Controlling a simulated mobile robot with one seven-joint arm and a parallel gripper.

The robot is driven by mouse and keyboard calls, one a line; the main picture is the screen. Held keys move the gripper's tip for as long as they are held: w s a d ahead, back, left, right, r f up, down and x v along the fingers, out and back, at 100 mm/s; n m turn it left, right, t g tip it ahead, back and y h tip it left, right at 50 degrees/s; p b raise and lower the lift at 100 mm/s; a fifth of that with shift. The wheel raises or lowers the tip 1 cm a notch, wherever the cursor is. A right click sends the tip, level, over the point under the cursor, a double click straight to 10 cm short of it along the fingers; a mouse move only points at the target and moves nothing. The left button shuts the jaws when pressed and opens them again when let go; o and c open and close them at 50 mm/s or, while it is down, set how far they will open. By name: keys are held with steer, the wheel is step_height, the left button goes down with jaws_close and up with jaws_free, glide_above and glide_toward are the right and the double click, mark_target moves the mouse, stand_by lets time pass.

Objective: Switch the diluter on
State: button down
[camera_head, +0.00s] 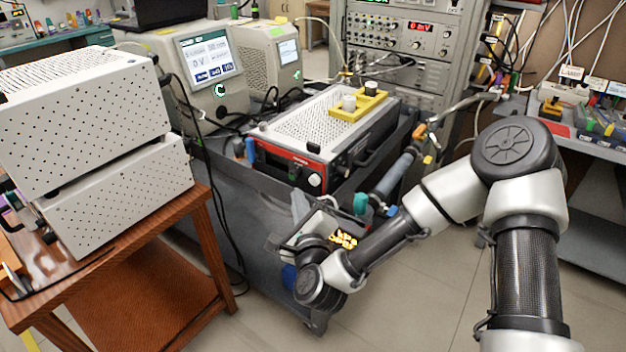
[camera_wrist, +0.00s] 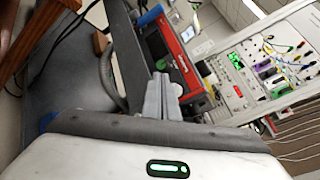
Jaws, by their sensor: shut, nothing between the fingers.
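The diluter appears to be the white perforated box (camera_head: 300,125) with a red and black front panel (camera_head: 287,168), standing on the grey cart. A round white knob (camera_head: 314,182) sits at the right of that panel. In the wrist view the red-edged panel (camera_wrist: 183,62) shows tilted, just beyond my fingertips. My gripper (camera_wrist: 162,82) is shut and empty, its fingers together and pointing toward the panel; I cannot tell whether they touch it. In the head view my wrist hides most of the gripper, low in front of the cart. The power switch cannot be made out.
The grey cart (camera_head: 228,188) carries the box, with a yellow holder (camera_head: 358,106) on top. A wooden table (camera_head: 190,222) with perforated units stands at left. Two instruments with screens (camera_head: 212,55) and an electronics rack (camera_head: 400,60) stand behind. Cables hang between cart and table.

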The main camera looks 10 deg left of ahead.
mark_target(314, 181)
steer(key=shift+w+d, duration=0.3)
steer(key=shift+w, duration=0.4)
steer(key=shift+w+d, duration=0.3)
steer(key=shift+w, duration=0.4)
stand_by(1.0)
steer(key=shift+w+d, duration=0.15)
steer(key=shift+w, duration=0.25)
steer(key=shift+w+d, duration=0.15)
steer(key=shift+w, duration=0.2)
stand_by(0.5)
steer(key=shift+w+d+r+b, duration=0.2)
steer(key=shift+w+d+b, duration=0.15)
steer(key=shift+w+d, duration=0.35)
stand_by(1.0)
steer(key=shift+a, duration=0.15)
steer(key=shift+s+f, duration=0.25)
steer(key=shift+s, duration=0.25)
steer(key=shift+s+a+f, duration=0.1)
steer(key=shift+s, duration=0.05)
